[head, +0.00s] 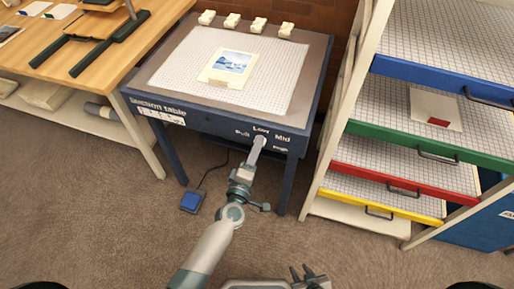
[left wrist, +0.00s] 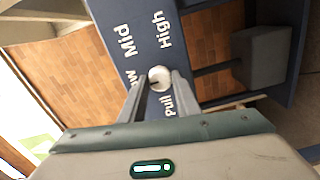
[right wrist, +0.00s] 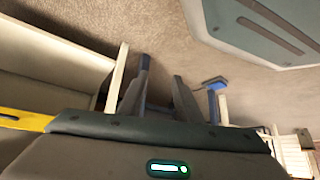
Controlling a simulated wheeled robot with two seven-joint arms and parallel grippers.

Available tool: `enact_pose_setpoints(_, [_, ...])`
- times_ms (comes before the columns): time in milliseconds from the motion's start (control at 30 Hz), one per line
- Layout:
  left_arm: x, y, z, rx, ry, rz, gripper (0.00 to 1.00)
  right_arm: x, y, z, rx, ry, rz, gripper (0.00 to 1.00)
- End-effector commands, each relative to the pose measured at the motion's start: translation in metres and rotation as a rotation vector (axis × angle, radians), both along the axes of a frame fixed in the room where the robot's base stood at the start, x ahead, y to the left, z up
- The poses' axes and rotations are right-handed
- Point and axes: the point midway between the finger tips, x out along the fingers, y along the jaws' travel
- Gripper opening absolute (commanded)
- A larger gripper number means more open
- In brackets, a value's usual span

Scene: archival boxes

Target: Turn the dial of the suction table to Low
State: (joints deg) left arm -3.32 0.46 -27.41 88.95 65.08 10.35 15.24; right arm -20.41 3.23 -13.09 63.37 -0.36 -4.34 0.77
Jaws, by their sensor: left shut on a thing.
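The suction table (head: 165,103) is dark blue with a white gridded top. Its front panel carries the labels Pull, Low, Mid and High around a small white round dial (left wrist: 159,77). My left gripper (head: 258,145) reaches the panel just below Low, and in the left wrist view its fingers (left wrist: 160,84) are shut on the dial. A dark mark shows on the dial's face, but which label it points at I cannot tell. In the head view the gripper mostly hides the dial. My right gripper (head: 307,271) is apart from the table, with its fingers spread and empty (right wrist: 162,78).
A picture on paper (head: 228,67) and several white blocks (head: 259,25) lie on the suction table. A drawer rack (head: 345,90) stands close on the right, a wooden table (head: 130,40) on the left. A blue pedal (head: 192,202) lies on the floor.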

Motion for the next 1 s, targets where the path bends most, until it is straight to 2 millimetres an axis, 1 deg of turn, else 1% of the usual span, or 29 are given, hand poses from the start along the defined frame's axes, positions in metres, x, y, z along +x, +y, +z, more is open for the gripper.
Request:
enact_pose_setpoints(200, [0.000, 0.001, -0.001, 0.002, 0.001, 0.001, 0.07, 0.000, -0.009, -0.001, -0.010, -0.001, 0.002, 0.31])
enact_pose_setpoints(233, [0.000, 0.001, -0.001, 0.002, 0.001, 0.001, 0.32, 0.001, -0.009, 0.000, -0.011, -0.002, 0.003, 0.31])
enact_pose_setpoints(267, [0.000, 0.001, -0.001, 0.002, 0.001, 0.001, 0.39, 0.001, -0.009, 0.000, -0.011, -0.003, 0.003, 0.31])
enact_pose_setpoints(300, [0.000, 0.001, -0.001, 0.002, 0.001, 0.001, 0.48, 0.003, -0.009, 0.000, -0.011, -0.004, 0.003, 0.31])
enact_pose_setpoints(600, [0.000, 0.000, 0.000, 0.002, 0.000, 0.000, 0.48, 0.016, -0.002, 0.004, -0.003, -0.020, 0.002, 0.31])
enact_pose_setpoints(733, [-0.003, 0.001, -0.001, 0.001, 0.001, 0.000, 0.48, 0.017, 0.001, 0.005, 0.002, -0.021, 0.002, 0.31])
enact_pose_setpoints(867, [-0.012, 0.004, -0.001, 0.002, 0.002, 0.000, 0.48, 0.014, 0.003, 0.003, 0.003, -0.016, 0.002, 0.31])
enact_pose_setpoints(1000, [-0.029, 0.010, -0.001, 0.002, 0.001, 0.001, 0.48, 0.007, 0.003, 0.001, 0.003, -0.005, 0.001, 0.31])
